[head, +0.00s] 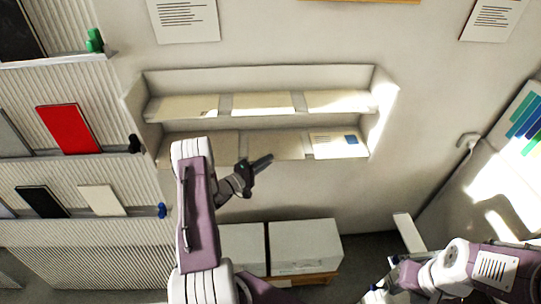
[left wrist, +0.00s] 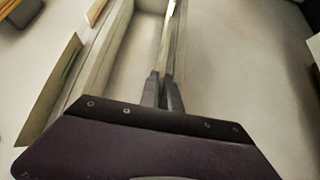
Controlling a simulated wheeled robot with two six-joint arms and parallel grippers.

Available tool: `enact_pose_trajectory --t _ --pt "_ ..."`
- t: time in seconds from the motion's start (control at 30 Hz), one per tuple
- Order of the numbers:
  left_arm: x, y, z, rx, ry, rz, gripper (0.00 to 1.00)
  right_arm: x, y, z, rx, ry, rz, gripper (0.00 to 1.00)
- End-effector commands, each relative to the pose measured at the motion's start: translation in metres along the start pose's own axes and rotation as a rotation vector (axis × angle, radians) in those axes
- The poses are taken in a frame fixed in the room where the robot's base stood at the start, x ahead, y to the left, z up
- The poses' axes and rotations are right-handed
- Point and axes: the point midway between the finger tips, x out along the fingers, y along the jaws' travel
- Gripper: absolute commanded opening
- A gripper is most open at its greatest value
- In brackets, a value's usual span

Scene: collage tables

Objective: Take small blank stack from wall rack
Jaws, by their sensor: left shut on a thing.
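The wall rack (head: 250,76) is a pale two-tier shelf with flat paper stacks in its compartments. Plain stacks lie on the upper tier (head: 262,102) and in the lower middle (head: 288,146). The lower right sheet (head: 335,145) bears print and a blue patch. My left gripper (head: 262,162) is in front of the lower tier, near its middle. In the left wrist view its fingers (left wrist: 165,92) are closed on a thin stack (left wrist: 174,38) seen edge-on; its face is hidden. My right gripper (head: 377,288) is low at the right, far from the rack; its jaws are unclear.
White boxes (head: 304,243) stand below the rack. A ribbed display wall at the left holds a red book (head: 68,129), a black one (head: 41,201) and others. Printed sheets (head: 185,20) hang above. Open wall lies between the rack and the right corner.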

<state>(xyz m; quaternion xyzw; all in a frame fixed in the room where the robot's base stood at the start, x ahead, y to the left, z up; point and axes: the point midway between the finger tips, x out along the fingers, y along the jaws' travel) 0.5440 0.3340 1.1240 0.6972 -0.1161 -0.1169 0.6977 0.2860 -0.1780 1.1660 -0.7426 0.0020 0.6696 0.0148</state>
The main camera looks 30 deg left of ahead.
Motion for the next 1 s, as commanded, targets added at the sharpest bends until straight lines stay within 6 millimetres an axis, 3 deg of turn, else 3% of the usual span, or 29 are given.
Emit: enact_pose_trajectory --t 0.17,0.33,0.7,0.83,1.0 --pt "0.0 0.013 -0.001 0.003 0.0 0.003 0.0 0.007 0.0 0.001 0.0 0.0 0.0 0.36" --pt "0.0 0.039 0.0 0.006 0.0 0.004 0.0 0.019 0.0 0.002 0.0 0.0 0.0 0.36" --pt "0.023 0.089 0.085 0.004 -0.005 0.005 0.0 0.048 0.001 0.005 0.0 0.0 0.0 0.36" --pt "0.028 0.102 0.103 0.004 -0.003 0.004 0.0 0.053 0.001 0.005 0.0 0.0 0.0 0.36" --pt "0.03 0.109 0.112 0.002 0.0 0.002 0.0 0.055 0.001 0.006 0.0 0.0 0.0 0.36"
